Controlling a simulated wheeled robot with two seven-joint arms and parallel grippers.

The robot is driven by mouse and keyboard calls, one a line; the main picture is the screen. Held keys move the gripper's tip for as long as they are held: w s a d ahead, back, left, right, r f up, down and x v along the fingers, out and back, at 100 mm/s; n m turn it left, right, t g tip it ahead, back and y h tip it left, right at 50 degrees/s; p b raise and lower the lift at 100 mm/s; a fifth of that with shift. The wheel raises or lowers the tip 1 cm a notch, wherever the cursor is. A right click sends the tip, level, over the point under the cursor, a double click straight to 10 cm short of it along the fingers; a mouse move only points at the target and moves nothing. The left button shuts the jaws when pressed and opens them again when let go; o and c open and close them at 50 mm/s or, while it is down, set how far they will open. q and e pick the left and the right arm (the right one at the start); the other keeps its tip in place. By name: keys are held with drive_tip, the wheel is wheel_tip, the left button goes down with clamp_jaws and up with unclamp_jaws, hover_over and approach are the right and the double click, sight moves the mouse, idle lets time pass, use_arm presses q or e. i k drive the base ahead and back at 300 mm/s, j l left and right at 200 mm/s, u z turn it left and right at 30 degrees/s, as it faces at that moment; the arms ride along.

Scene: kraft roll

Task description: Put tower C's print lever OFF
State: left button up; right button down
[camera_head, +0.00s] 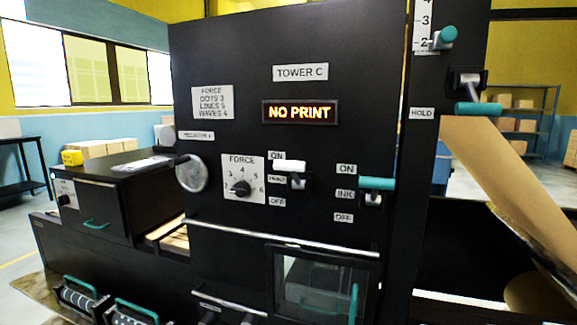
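Tower C is a tall black panel with a TOWER C plate (300,72). Its print lever (291,167) has a white handle and a dark base, right of the ON, PRINT and OFF labels. The handle stands at the upper end, just below the level of the ON label (277,155) and well above the OFF label (277,201). The lit display (299,112) reads NO PRINT. Neither of my grippers can be made out in the head view.
Right of the print lever is the ink lever (377,183) with a teal handle. Left of it are the FORCE dial (241,188) and a round handwheel (192,173). A silver rail (280,238) and a windowed door (318,285) lie below. Brown paper (515,190) slopes at right.

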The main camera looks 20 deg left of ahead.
sight(291, 166)
drive_tip(key=k+j+u, duration=0.1)
drive_tip(key=j+u, duration=0.2)
drive_tip(key=j, duration=0.75)
drive_tip(key=j+u, duration=0.35)
drive_tip(key=j, duration=0.65)
drive_tip(key=i, duration=0.05)
